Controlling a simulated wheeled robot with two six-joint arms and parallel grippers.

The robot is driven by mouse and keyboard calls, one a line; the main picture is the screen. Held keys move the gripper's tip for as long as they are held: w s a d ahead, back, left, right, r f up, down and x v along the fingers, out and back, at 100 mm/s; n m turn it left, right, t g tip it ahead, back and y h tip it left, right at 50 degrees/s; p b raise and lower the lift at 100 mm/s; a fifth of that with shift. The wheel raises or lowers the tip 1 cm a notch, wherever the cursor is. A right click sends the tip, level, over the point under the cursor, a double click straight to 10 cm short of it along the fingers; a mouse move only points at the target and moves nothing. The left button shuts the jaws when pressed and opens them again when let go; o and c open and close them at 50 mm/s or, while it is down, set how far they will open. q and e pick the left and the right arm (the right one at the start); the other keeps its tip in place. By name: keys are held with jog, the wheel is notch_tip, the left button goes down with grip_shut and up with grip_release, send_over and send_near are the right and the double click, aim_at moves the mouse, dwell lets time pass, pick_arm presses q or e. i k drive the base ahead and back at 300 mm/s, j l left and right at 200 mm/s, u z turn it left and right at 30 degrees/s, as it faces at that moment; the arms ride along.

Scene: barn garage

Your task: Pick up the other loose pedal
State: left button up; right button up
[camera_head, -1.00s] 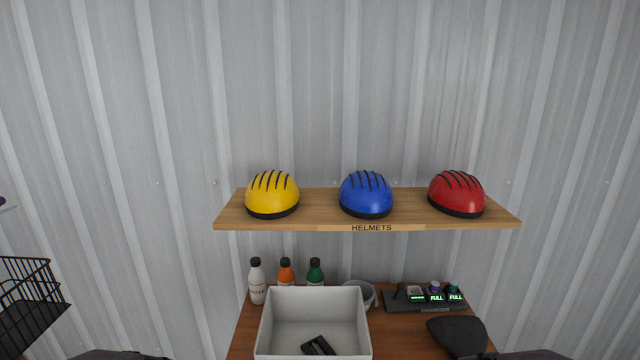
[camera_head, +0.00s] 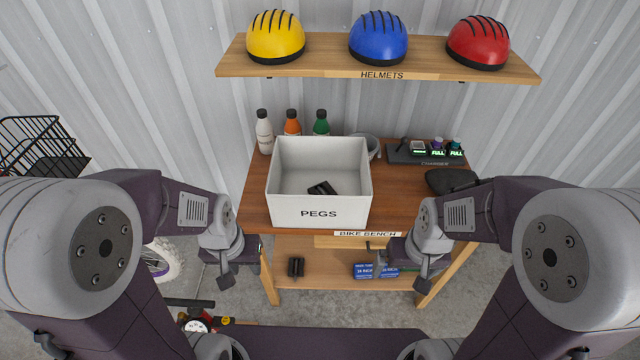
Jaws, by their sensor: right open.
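A small black pedal-like block (camera_head: 296,267) lies on the lower shelf of the bike bench, toward its left side. Another black pedal-like piece (camera_head: 322,188) lies inside the white bin marked PEGS (camera_head: 287,212) on the bench top. My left gripper (camera_head: 245,270) hangs at the bench's front left, left of the block on the lower shelf; its fingers look apart and empty. My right gripper (camera_head: 404,272) hangs at the front right, open and empty, right of the blue boxes. Neither gripper visibly touches a pedal.
Blue boxes (camera_head: 363,271) lie on the lower shelf (camera_head: 325,280). The bench top (camera_head: 255,205) holds bottles (camera_head: 292,124), a grey bowl, a charger (camera_head: 425,152) and a black saddle (camera_head: 450,181). Helmets sit on the shelf above.

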aim_at(301, 269)
jog(key=k+j, duration=0.15)
jog(key=j, duration=0.55)
jog(key=k+j+u, duration=0.1)
jog(key=j, duration=0.6)
jog(key=k+j, duration=0.1)
jog(key=j, duration=0.6)
jog(key=k+j+u, duration=0.1)
jog(key=j, duration=0.6)
